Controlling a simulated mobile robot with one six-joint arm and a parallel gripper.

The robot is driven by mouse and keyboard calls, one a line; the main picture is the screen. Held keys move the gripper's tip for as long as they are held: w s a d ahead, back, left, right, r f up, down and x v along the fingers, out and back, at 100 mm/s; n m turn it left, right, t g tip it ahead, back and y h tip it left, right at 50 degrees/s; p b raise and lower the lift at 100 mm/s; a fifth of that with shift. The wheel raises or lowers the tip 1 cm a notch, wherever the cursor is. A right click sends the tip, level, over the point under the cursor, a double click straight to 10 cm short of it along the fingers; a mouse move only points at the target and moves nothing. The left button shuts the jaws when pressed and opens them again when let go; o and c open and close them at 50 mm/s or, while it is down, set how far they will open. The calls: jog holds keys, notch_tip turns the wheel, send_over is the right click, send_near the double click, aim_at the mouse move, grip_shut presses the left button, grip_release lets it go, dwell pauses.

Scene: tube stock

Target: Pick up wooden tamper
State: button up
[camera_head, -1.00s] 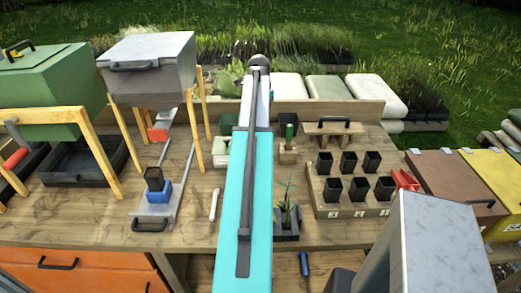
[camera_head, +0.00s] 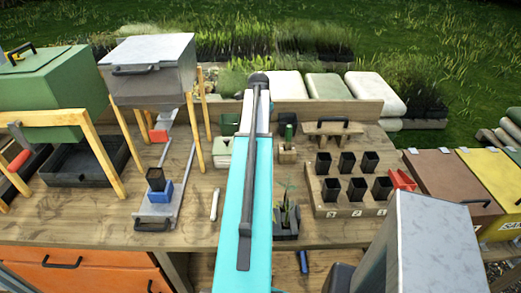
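A wooden block with a dark bar handle on top, which looks like the wooden tamper (camera_head: 322,130), stands at the back right of the wooden bench, behind the pot rack. It is upright and nothing touches it from above. My turquoise arm stretches from the bottom middle towards the back of the bench, left of the tamper. My gripper does not show; the far end of my arm hides that spot.
A wooden rack (camera_head: 343,209) with several black pots stands in front of the tamper. A small wooden holder (camera_head: 287,157) is to its left. A red scoop-like piece (camera_head: 402,179) lies to the right. Bins (camera_head: 449,179) stand beyond the bench's right end.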

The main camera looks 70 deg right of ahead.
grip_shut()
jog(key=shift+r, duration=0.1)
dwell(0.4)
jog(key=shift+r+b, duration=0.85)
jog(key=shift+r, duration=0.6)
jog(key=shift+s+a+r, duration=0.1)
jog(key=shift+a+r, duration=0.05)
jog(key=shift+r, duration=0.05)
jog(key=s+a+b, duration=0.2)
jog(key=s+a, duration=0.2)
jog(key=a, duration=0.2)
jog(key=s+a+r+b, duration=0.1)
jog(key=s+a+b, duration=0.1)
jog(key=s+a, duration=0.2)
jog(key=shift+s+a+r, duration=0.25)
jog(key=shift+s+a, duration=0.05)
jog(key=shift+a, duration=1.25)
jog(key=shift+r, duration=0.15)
